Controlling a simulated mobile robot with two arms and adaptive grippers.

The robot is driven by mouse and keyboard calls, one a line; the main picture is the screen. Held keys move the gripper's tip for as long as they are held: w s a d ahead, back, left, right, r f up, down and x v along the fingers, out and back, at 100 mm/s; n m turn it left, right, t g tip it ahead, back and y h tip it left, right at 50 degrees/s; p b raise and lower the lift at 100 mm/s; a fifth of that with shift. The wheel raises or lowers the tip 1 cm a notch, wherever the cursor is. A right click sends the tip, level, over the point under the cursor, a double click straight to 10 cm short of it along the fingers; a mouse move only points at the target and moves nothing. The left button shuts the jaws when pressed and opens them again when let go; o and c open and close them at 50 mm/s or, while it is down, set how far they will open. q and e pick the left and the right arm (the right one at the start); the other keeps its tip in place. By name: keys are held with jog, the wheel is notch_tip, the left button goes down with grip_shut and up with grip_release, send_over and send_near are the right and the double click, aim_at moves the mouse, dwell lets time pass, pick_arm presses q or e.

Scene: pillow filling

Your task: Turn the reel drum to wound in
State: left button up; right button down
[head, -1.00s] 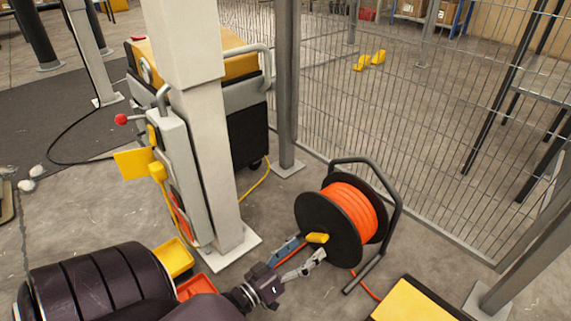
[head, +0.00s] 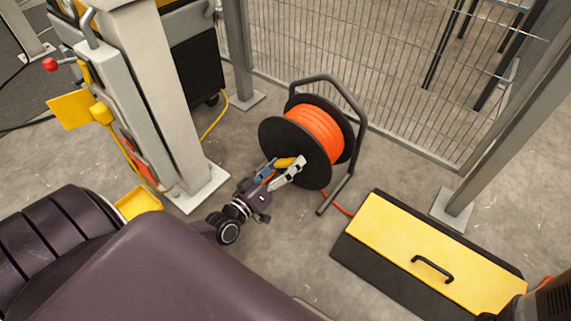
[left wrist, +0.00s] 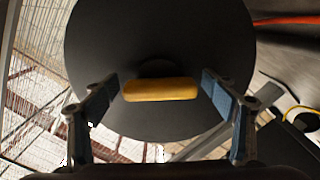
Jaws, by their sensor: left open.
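The reel drum (head: 319,129) holds orange cable between black discs, on a stand with a bent grey tube frame (head: 353,104). A yellow handle (head: 285,162) sticks out of the disc facing me. My left gripper (head: 285,167) is at this handle with its fingers open. In the left wrist view, the handle (left wrist: 160,90) lies level between the two fingertips (left wrist: 160,82), in front of the black disc (left wrist: 150,45). My right gripper is not in view.
A wire mesh fence (head: 400,85) stands behind the reel. A pale post (head: 165,110) stands to its left. A black box with a yellow lid (head: 430,235) lies at the right. A yellow bin (head: 138,203) is at the left. Orange cable (head: 340,209) runs on the floor.

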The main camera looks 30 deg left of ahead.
pick_arm(q)
jog(key=shift+c, duration=0.4)
jog(key=c, duration=1.6)
jog(key=shift+n+p, duration=0.4)
jog(key=shift+n, duration=0.3)
jog(key=shift+c, duration=0.2)
jog(key=shift+n, duration=0.6)
jog(key=o, duration=1.7)
jog(key=shift+s, duration=0.1)
